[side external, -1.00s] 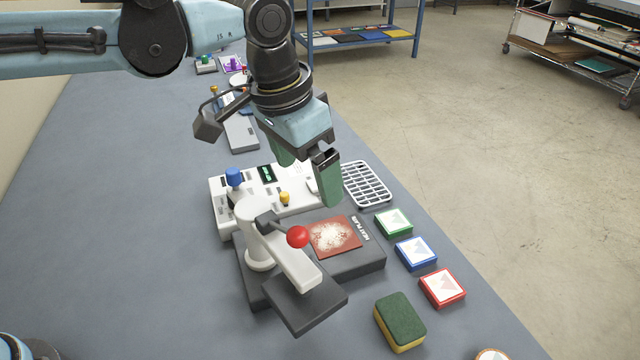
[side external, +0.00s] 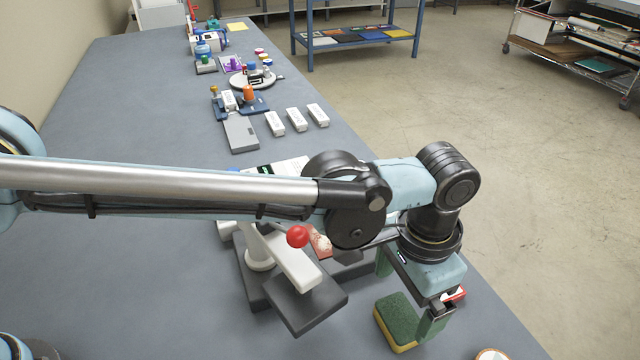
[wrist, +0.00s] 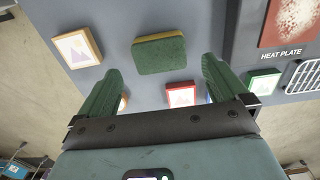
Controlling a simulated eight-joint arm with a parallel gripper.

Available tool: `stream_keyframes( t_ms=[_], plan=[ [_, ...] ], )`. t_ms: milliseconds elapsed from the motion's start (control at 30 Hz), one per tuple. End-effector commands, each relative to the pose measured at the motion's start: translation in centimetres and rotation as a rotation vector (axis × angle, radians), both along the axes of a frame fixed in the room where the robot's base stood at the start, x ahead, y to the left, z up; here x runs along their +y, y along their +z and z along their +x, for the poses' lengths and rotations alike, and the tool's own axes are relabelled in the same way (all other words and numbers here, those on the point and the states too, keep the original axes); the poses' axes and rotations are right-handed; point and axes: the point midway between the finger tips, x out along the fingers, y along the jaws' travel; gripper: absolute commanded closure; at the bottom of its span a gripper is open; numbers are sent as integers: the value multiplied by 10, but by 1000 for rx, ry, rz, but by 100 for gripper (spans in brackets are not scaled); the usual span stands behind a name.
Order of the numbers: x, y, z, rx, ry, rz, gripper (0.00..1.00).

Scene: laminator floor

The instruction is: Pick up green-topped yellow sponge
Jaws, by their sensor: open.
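The green-topped yellow sponge (side external: 402,318) lies flat on the grey bench, green side up, right of the lever press's dark base. In the wrist view the sponge (wrist: 159,55) shows beyond my fingertips, between their lines, with a yellow edge along its top side. My gripper (side external: 408,285) is open and empty, with green fingers, above and just behind the sponge in the side view. One finger overlaps the sponge's right edge there. In the wrist view the open fingers (wrist: 160,64) stand wide apart and do not touch the sponge.
A white lever press (side external: 290,262) with a red knob stands left of the sponge. The heat plate (wrist: 285,50) is further right in the wrist view.

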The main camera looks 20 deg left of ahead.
Motion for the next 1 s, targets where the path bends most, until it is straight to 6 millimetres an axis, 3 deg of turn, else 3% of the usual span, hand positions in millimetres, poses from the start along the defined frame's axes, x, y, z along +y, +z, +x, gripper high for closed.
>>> stream_keyframes(
  t_ms=[267,533,867,1000],
  plan=[
    [-1,-21,1,-1,1,-1,0],
    [-4,-58,2,-1,1,-1,0],
    [-3,-65,2,-1,1,-1,0],
    [-3,-65,2,-1,1,-1,20]
  ],
)
